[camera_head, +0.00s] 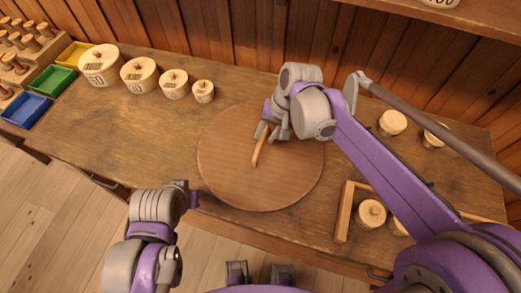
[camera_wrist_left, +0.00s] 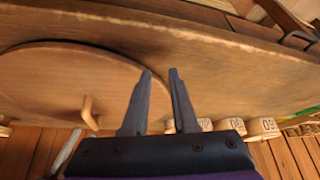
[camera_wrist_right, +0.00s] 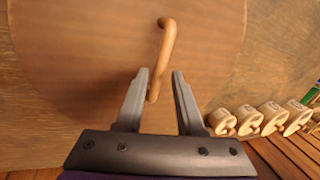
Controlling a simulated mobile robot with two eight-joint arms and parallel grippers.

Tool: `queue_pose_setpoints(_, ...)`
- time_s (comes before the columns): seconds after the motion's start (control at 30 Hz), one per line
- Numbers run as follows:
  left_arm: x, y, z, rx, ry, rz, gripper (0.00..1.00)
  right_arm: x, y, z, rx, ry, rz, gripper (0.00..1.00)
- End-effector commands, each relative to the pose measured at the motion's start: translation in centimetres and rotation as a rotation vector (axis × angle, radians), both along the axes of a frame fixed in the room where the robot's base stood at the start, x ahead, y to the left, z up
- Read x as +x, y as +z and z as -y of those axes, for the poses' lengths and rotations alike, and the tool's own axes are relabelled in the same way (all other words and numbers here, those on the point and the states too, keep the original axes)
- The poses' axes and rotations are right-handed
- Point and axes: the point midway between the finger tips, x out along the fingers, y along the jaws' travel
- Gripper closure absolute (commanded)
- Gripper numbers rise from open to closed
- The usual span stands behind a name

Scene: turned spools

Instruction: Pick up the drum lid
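The drum lid (camera_head: 225,165) is a large round wooden disc lying flat on the workbench, with a bent wooden rod handle (camera_head: 259,146) on top. My right gripper (camera_head: 272,130) is over the lid at the handle's far end. In the right wrist view its fingers (camera_wrist_right: 161,72) are apart, and the handle (camera_wrist_right: 163,50) runs between them, close to the left finger; I cannot tell whether they touch. My left gripper (camera_head: 192,194) is near the bench's front edge, left of the lid. In the left wrist view its fingers (camera_wrist_left: 160,72) are apart and empty.
Several numbered wooden drums (camera_head: 140,74) line the back left of the bench. Blue (camera_head: 27,108), green and yellow trays and a peg rack (camera_head: 22,55) are at far left. A wooden frame (camera_head: 343,212) with knobbed pieces (camera_head: 371,213) is at right. Bench left of the lid is clear.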

Motion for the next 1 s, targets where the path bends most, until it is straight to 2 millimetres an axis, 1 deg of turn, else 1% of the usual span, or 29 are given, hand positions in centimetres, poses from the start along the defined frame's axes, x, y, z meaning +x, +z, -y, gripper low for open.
queue_pose_setpoints(0.33, 0.0, 0.0, 0.0, 0.000, 0.000, 0.000, 0.73, 0.2, -4.3, -1.4, 0.000, 0.001, 0.001, 0.63)
queue_pose_setpoints(0.43, 0.0, 0.0, 0.0, 0.000, 0.000, 0.000, 0.73, 0.2, -4.8, -1.6, 0.001, 0.001, 0.001, 0.63)
queue_pose_setpoints(0.63, 0.0, 0.0, 0.0, 0.000, 0.000, 0.000, 0.73, 0.2, -4.8, -1.6, 0.000, 0.000, 0.001, 0.63)
queue_pose_setpoints(0.83, 0.0, 0.0, 0.0, 0.000, 0.000, 0.000, 0.73, 0.2, -4.8, -1.5, 0.000, 0.000, 0.001, 0.99)
queue_pose_setpoints(1.0, 0.0, 0.0, 0.0, 0.000, 0.000, 0.000, 0.73, 0.2, -4.8, -1.5, 0.000, 0.000, 0.002, 1.00)
